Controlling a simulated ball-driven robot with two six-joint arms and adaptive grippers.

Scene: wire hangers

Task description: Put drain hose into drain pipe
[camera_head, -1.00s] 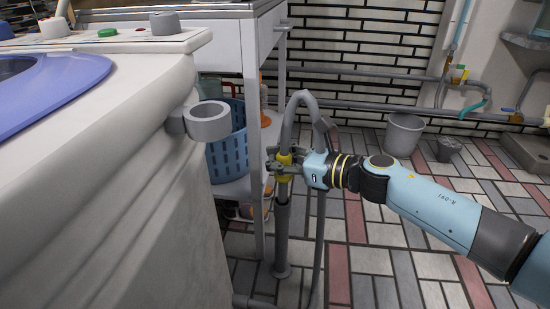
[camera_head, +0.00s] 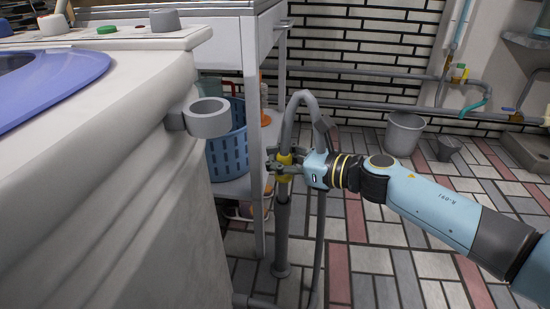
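The grey drain hose (camera_head: 304,97) arches over at the top. One leg runs down to the right of the upright grey drain pipe (camera_head: 281,240); the other leg comes down in line with the pipe. This leg's lower end appears to be at or inside the pipe's upper part, but I cannot tell how deep. My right gripper (camera_head: 281,166) reaches in from the right, its dark fingers around the hose by a yellow band. Whether the fingers grip tightly or are loosened cannot be made out. My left gripper is out of view.
A white washing machine (camera_head: 120,150) with a grey ring holder (camera_head: 208,118) fills the left. A white shelf stand (camera_head: 250,85) holding a blue basket (camera_head: 227,150) stands behind the pipe. A grey bucket (camera_head: 403,134) stands at the back. The tiled floor at right is mostly clear.

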